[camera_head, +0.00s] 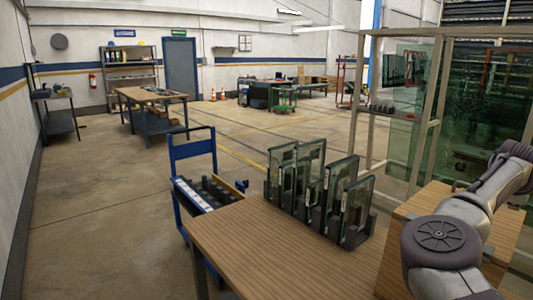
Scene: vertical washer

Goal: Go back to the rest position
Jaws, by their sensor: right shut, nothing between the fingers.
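My right arm comes in at the lower right, with a large round grey joint in front of the wooden box. My right gripper (461,184) shows small and dark beyond the arm, at the right, partly hidden by the links. It is shut and holds nothing that I can see. My left arm and left gripper are not in the picture.
A wooden table (240,240) stands close in front, with a rack of several upright glass panels (310,180) on it. A blue cart (192,155) stands behind the table's left corner. A framed glass stand (440,110) is at the right. The floor at left is clear.

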